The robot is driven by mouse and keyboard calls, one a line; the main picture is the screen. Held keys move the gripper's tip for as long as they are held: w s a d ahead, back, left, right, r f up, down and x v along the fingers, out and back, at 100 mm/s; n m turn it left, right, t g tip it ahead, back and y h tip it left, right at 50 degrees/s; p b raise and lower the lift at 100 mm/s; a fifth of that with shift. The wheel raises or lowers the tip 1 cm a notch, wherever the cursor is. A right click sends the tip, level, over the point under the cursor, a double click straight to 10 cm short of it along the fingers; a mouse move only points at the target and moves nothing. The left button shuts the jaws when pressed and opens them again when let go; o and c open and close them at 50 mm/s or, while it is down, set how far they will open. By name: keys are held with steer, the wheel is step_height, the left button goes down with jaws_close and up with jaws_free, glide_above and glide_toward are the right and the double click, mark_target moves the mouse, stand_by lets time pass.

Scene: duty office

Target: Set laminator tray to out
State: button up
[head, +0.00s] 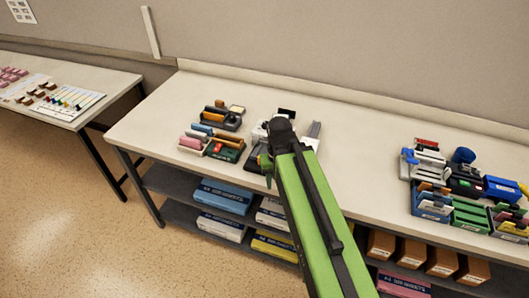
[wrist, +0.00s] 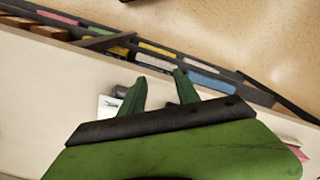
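A white and dark device (head: 258,133), perhaps the laminator, stands on the long table and is mostly hidden behind my arm. A pale upright piece (head: 314,130) shows just right of my arm; I cannot tell whether it is the tray. My gripper (head: 264,164) is in front of this device, near the table's front edge. In the wrist view my gripper (wrist: 160,76) has its two green fingers apart with nothing between them. A white piece (wrist: 108,105) shows beside the left finger there, partly hidden. The tray's position cannot be made out.
Stationery holders (head: 222,118) stand left of my arm on the long table (head: 355,150). Several coloured devices and trays (head: 465,180) stand at the right. The table between is clear. Shelves below hold blue packs (head: 222,195) and brown boxes (head: 411,250). Another table (head: 120,82) stands left.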

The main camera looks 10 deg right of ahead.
stand_by(0.6)
steer(key=w+a+r+m+p, duration=0.3)
steer(key=w+r+m+p, duration=0.3)
steer(key=w+r+p, duration=1)
steer(key=f+b, duration=0.5)
steer(key=s+f+b, duration=0.1)
steer(key=f+b, duration=0.5)
steer(key=s+f+b, duration=0.1)
steer(key=f+b, duration=0.4)
steer(key=shift+a+f, duration=0.15)
jaws_close()
